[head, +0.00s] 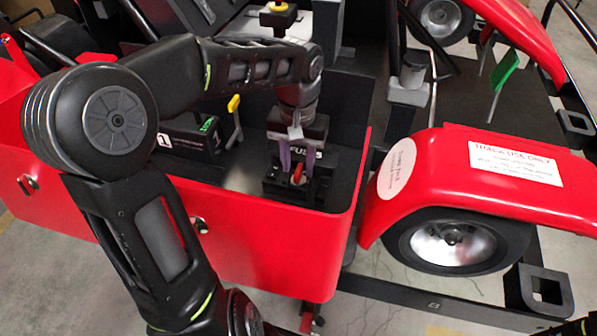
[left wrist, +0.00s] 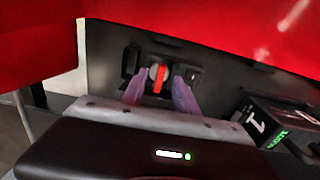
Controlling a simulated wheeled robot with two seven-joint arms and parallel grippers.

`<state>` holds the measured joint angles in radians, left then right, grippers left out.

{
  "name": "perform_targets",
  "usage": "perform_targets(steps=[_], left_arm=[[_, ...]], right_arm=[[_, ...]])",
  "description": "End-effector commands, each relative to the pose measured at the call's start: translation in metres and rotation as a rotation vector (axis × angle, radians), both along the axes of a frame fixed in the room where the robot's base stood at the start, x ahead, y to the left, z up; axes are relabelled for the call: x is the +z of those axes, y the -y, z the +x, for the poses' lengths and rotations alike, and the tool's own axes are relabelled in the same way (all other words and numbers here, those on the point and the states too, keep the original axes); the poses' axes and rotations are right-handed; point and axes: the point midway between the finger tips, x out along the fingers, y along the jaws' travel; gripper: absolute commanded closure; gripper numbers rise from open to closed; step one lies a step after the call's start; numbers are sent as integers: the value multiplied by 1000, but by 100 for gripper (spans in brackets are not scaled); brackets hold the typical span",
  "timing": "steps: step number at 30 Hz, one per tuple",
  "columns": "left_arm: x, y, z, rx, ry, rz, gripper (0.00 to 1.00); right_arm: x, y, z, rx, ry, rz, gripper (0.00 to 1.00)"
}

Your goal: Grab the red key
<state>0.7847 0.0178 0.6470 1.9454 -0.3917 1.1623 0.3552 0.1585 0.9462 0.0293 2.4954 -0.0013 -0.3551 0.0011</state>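The red key (head: 298,174) stands upright on a black box marked "FUSES" (head: 325,160) inside the red kart's side bin. It also shows in the left wrist view (left wrist: 159,78), in front of a round grey switch. My left gripper (head: 297,162) points down over the box, its two purple fingers apart. In the left wrist view the left gripper (left wrist: 161,92) has one finger on each side of the key, with gaps between, so it looks open and empty. My right gripper is not in view.
The bin's red wall (head: 290,245) stands close in front of the box. A black box marked "1" (head: 190,139) and a yellow-topped lever (head: 234,105) are to the left. A red fender (head: 480,185) over a wheel is to the right.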

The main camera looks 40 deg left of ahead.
Motion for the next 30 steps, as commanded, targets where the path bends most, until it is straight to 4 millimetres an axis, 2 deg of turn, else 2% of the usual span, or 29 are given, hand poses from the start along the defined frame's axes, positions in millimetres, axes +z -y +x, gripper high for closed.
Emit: perform_targets(steps=[4, 21, 30], left_arm=[[-9, 0, 0, -2, 1, 0, 65], [-9, 0, 0, -1, 1, 0, 65], [-9, 0, 0, -1, 1, 0, 90]], right_arm=[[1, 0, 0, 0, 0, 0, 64], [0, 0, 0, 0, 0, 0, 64], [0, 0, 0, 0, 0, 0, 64]])
